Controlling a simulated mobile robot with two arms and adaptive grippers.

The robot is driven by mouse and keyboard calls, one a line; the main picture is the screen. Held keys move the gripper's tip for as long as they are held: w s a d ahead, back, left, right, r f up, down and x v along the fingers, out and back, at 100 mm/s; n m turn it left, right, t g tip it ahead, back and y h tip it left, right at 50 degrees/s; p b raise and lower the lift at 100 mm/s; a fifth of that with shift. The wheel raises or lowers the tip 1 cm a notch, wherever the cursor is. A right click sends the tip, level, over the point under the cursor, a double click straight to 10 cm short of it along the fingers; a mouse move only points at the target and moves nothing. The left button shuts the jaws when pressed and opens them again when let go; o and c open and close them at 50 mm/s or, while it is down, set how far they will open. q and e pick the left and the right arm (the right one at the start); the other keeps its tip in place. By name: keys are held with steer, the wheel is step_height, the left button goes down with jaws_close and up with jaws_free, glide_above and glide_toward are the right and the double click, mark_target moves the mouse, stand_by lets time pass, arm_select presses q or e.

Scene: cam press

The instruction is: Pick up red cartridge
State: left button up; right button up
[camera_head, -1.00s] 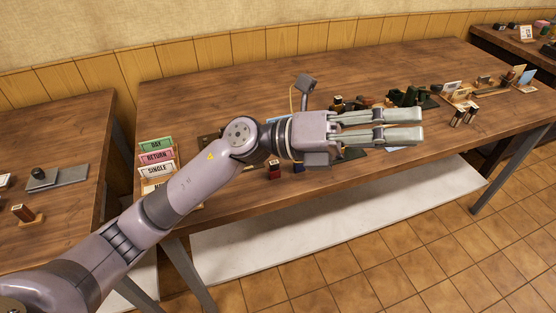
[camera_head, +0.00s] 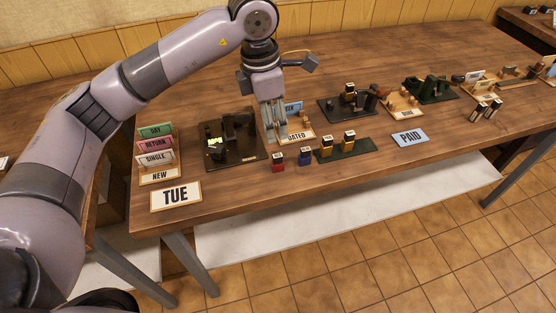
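The red cartridge (camera_head: 278,162), a small upright block with a pale top, stands near the table's front edge, just left of a similar blue cartridge (camera_head: 305,156). My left gripper (camera_head: 273,134) points down behind and slightly left of the red cartridge, in front of the stand with the "DATED" label (camera_head: 298,136). Its fingers overlap each other in this view, so their opening is unclear. Nothing shows held in them, and the red cartridge is apart from them. My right gripper is not in view.
A black press (camera_head: 232,140) stands left of the gripper. A green tray (camera_head: 345,151) with two yellow-and-black cartridges is right of the blue one. A "TUE" card (camera_head: 175,196), a "PAID" card (camera_head: 410,138) and a rack of coloured cards (camera_head: 157,157) lie around. More presses stand further right.

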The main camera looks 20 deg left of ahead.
mark_target(277, 156)
arm_select(q)
steer(key=f, duration=0.6)
steer(key=shift+w+d+f+p, duration=0.2)
steer(key=shift+d+f+p, duration=0.1)
steer(key=shift+d+f, duration=0.1)
steer(key=f, duration=0.2)
steer(key=f+p, duration=0.1)
steer(key=f, duration=0.1)
steer(key=shift+s+d+f, duration=0.15)
steer(key=shift+s+f, duration=0.05)
steer(key=shift+f, duration=0.5)
steer(key=shift+c, duration=0.3)
steer(key=c, duration=0.8)
jaws_close()
steer(key=shift+r, duration=0.1)
